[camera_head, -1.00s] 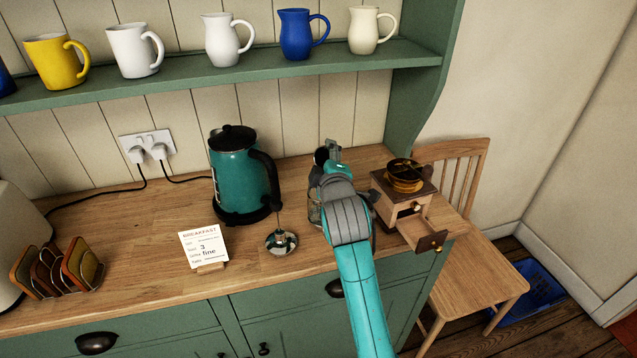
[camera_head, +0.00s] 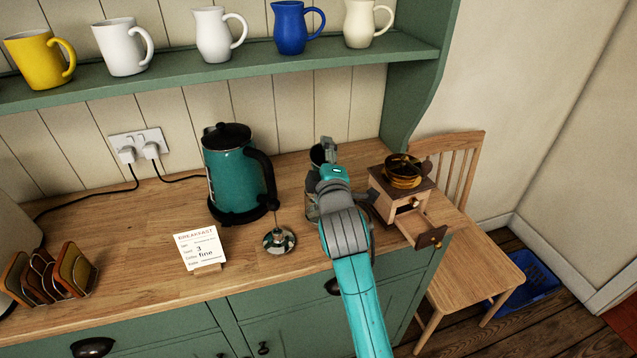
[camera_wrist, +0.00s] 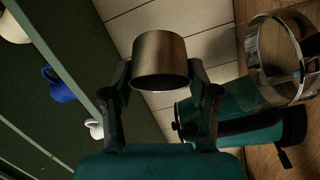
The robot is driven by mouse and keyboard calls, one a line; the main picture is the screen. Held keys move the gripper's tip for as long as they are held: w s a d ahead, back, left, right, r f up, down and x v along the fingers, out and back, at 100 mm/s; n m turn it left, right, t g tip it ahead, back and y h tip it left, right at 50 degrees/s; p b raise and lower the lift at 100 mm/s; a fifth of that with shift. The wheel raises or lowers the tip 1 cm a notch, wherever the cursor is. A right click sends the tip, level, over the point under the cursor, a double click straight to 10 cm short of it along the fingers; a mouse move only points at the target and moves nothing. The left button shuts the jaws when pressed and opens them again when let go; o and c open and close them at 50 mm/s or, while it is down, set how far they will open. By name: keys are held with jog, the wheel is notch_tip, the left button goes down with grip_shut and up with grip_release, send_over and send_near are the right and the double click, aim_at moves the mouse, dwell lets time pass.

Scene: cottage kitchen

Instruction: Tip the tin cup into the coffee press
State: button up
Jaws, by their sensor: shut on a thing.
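My gripper (camera_wrist: 162,85) is shut on the tin cup (camera_wrist: 160,55), a plain metal cylinder between the two fingers. Against the kettle and shelf in the wrist view, the cup lies tipped well over on its side. In the head view the cup (camera_head: 317,154) shows as a dark round end beside my gripper (camera_head: 325,150). The coffee press (camera_wrist: 262,75), clear glass with a shiny metal rim, stands open to the right of the cup in the wrist view. In the head view the press (camera_head: 311,207) is mostly hidden behind my arm. The cup's contents cannot be seen.
A teal kettle (camera_head: 235,175) stands left of the press. The mug shelf (camera_head: 230,77) runs above.

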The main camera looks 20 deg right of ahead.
jog(key=shift+s+a+n+t+p, duration=0.15)
jog(key=shift+s+n+t+p, duration=0.1)
jog(key=shift+n+t, duration=0.4)
jog(key=shift+s+a+n+t+p, duration=0.15)
jog(key=shift+n+t+p, duration=0.15)
jog(key=shift+t, duration=0.55)
dwell(0.8)
jog(key=shift+s+a+r+n+t, duration=0.15)
jog(key=shift+r+n+t, duration=0.55)
jog(key=shift+r+n, duration=0.05)
dwell(1.2)
jog(key=shift+t+y, duration=0.4)
dwell(0.3)
jog(key=shift+f+m+g+h, duration=0.3)
jog(key=shift+f+m+g, duration=0.2)
jog(key=shift+g, duration=0.4)
jog(key=shift+w+f+m+g, duration=0.1)
jog(key=shift+w+m+g, duration=0.2)
jog(key=shift+g, duration=0.1)
jog(key=shift+d+f+m+g, duration=0.1)
jog(key=shift+d+m+g, duration=0.1)
jog(key=shift+m+g, duration=0.1)
